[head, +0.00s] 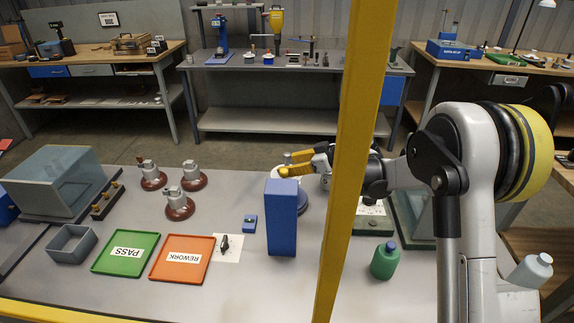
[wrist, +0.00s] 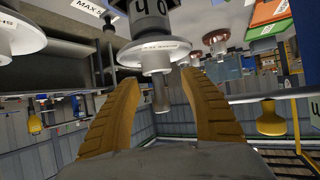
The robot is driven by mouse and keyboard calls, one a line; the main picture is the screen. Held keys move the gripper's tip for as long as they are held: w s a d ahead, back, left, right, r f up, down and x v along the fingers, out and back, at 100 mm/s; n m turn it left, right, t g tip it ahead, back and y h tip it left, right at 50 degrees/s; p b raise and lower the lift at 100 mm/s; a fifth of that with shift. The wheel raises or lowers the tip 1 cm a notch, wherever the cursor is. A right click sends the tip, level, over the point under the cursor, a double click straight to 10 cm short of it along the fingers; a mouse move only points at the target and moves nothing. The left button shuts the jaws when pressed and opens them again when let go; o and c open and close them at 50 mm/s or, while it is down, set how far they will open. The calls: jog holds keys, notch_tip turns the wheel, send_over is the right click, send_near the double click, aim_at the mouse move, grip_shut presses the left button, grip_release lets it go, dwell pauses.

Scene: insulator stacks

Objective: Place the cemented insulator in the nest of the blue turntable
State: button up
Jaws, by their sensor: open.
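In the wrist view, a pale insulator (wrist: 150,56) with a labelled disc and a narrow metal pin is between or just beyond my fingertips. A dark block marked with digits (wrist: 151,20) adjoins it. My gripper (wrist: 160,82) is open, a yellow finger on each side of the pin. Contact cannot be told. In the head view, my gripper (head: 303,163) is right of centre, above and behind a tall blue block (head: 281,222). A pale round part (head: 303,200) shows partly behind that block. I cannot identify the blue turntable or its nest with certainty.
Several brown insulators, one of them here (head: 180,205), stand left of my gripper. The green PASS tray (head: 125,253), orange REWORK tray (head: 183,258) and green bottle (head: 385,261) are nearer. A yellow post (head: 346,150) crosses the head view. A glass box (head: 50,180) stands far left.

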jog(key=p+v, duration=0.3)
jog(key=v, duration=0.8)
jog(key=s+d+r+m+h, duration=0.2)
jog(key=s+r+m+h, duration=0.15)
jog(key=s+r, duration=0.4)
jog(key=s+d+f+m+h, duration=0.1)
jog(key=s+d+m+h, duration=0.2)
jog(key=s, duration=1)
jog(key=s+d+f+m+t+h, duration=0.1)
jog(key=s+d+m+h, duration=0.3)
jog(key=s, duration=0.9)
jog(key=d+m, duration=0.2)
jog(key=d, duration=0.1)
jog(key=shift+s, duration=0.15)
